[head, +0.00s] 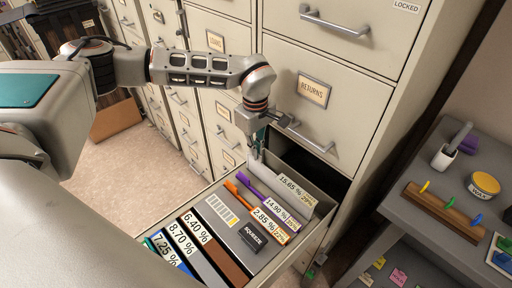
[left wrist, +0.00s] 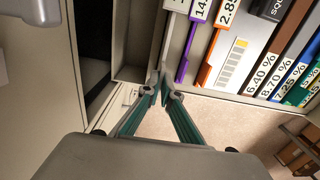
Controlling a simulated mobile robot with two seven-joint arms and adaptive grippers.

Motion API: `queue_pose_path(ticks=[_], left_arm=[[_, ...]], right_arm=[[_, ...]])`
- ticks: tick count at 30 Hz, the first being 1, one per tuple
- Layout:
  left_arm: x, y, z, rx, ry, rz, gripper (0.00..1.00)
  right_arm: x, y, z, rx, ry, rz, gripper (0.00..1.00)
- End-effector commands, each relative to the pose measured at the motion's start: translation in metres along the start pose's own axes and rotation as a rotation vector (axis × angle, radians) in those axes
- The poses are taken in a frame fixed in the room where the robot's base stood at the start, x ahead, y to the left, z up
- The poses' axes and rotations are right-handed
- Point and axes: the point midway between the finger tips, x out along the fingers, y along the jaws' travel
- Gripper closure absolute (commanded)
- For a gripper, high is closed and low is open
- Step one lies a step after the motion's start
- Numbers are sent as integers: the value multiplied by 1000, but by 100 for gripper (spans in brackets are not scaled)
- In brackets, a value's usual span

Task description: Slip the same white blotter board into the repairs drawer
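A whitish board (head: 306,200) with a 15.65 % label stands on edge along the right side of an open drawer (head: 333,181). Its top edge also shows in the left wrist view (left wrist: 172,37). No repairs label is readable on this drawer. My left gripper (head: 257,153) points down at the far end of the board. In the left wrist view its fingers (left wrist: 161,76) converge on the thin end of the board, with almost no gap. The board's lower part is hidden in the drawer. My right gripper is not in view.
The drawer also holds purple, orange, grey, brown and blue boards with percent labels, and a black SQUEEZE block (head: 253,238). A shut drawer labelled RETURNS (head: 313,90) is above. A grey side table (head: 430,225) with a yellow tin (head: 484,185) stands right.

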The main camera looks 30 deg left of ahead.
Motion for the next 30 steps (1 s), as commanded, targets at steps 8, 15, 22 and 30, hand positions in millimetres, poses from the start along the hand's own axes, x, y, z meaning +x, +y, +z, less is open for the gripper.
queue_pose_path(ticks=[8, 15, 22, 30], left_arm=[[18, 0, 0, 1, -1, -1, 100], [32, 0, 0, 1, -1, -2, 100], [46, 0, 0, 0, -1, -2, 100], [61, 0, 0, 0, 0, -2, 100]], right_arm=[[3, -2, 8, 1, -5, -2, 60], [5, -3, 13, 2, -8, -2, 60], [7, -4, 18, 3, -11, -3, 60], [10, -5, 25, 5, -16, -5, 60]])
